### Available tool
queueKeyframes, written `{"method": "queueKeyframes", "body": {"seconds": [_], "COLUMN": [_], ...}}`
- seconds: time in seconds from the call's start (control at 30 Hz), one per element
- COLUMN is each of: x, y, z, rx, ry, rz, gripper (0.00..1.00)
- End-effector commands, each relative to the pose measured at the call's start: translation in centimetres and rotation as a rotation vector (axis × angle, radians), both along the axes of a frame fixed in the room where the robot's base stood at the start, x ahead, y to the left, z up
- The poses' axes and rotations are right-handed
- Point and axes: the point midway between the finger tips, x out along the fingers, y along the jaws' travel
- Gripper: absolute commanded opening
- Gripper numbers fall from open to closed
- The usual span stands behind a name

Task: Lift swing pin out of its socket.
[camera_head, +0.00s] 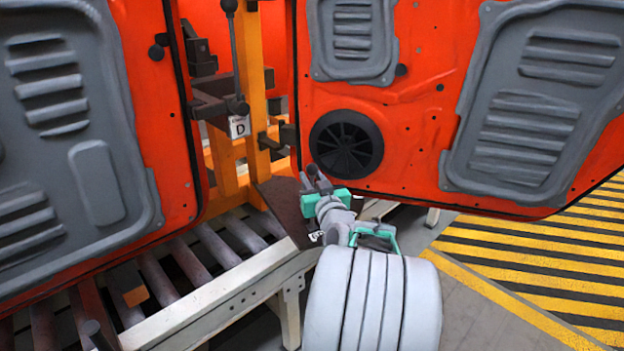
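A thin dark rod (235,50) with a round knob at its top stands upright by the orange post, above a white tag marked D. It looks like the swing pin, but I cannot be sure. Its lower end meets a dark bracket (215,103), which may be the socket; how deep it sits is unclear. My gripper (314,177) is to the right of and below the rod, in front of the right door panel, apart from the rod. The gripper is small and dark here, and its finger gap cannot be made out. I see nothing held in it.
Orange door panels with grey inserts hang at left (175,130) and right (425,70). An orange post (253,70) stands between them. A roller conveyor (215,300) runs below left. Yellow-striped floor (545,260) lies clear at right.

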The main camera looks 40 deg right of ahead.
Motion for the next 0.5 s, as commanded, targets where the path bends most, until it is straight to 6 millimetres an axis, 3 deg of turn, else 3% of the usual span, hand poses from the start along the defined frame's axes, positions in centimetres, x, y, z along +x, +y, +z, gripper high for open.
{"method": "queueKeyframes", "body": {"seconds": [0.3, 0.5], "x": [-0.01, -0.01], "y": [0.02, 0.02], "z": [0.0, 0.02], "rx": [0.0, 0.0], "ry": [0.0, 0.0], "rz": [0.0, 0.0], "gripper": [0.0, 0.0]}}
